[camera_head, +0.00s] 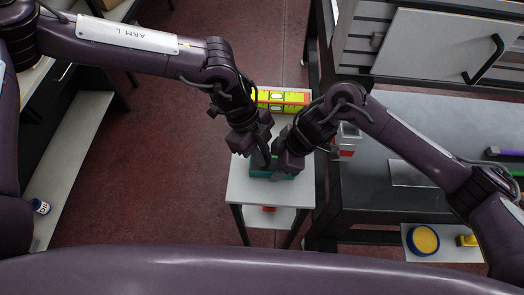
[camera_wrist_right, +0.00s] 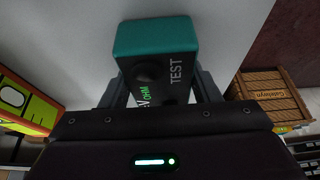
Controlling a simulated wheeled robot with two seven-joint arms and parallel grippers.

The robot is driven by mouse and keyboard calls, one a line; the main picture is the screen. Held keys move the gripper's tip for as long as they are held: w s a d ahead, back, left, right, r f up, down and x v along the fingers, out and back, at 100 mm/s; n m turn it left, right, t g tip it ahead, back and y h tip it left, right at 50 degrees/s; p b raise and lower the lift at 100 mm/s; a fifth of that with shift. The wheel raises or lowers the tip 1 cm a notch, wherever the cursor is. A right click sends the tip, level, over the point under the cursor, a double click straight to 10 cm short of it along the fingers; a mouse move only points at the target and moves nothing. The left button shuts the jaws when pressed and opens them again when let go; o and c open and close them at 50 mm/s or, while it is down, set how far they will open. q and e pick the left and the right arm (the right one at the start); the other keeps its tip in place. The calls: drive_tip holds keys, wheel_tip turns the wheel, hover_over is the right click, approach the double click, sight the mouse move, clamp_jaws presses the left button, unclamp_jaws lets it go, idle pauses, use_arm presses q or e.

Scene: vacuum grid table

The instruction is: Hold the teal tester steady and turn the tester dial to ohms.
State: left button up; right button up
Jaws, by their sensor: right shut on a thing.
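The teal tester (camera_head: 259,173) is on the small white table, partly hidden under both my grippers. In the right wrist view, the tester (camera_wrist_right: 183,40) shows teal sides and a dark face marked TEST, with a green OHM and a white V. Its round black dial (camera_wrist_right: 150,73) is on that face; I cannot tell where it points. My right gripper (camera_head: 281,170) is shut on the tester, with a finger on either side of it. My left gripper (camera_head: 261,163) is close beside it, over the tester; its fingers are too small and overlapped to tell whether they are open.
The small white table (camera_head: 240,190) has bare space left of the tester. A wooden crate (camera_wrist_right: 268,92) shows at right in the wrist view. A dark workbench (camera_head: 370,205) stands close on the right.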

use_arm(q)
clamp_jaws()
drive_tip(key=shift+w+m+g+y, duration=0.1)
drive_tip(key=shift+m+g+y, duration=0.2)
drive_tip(key=shift+m, duration=0.5)
drive_tip(key=o, duration=0.6)
unclamp_jaws()
drive_tip(key=shift+n, duration=0.7)
drive_tip(key=v, duration=1.2)
drive_tip(key=shift+s+a, duration=0.2)
drive_tip(key=shift+s, duration=0.15)
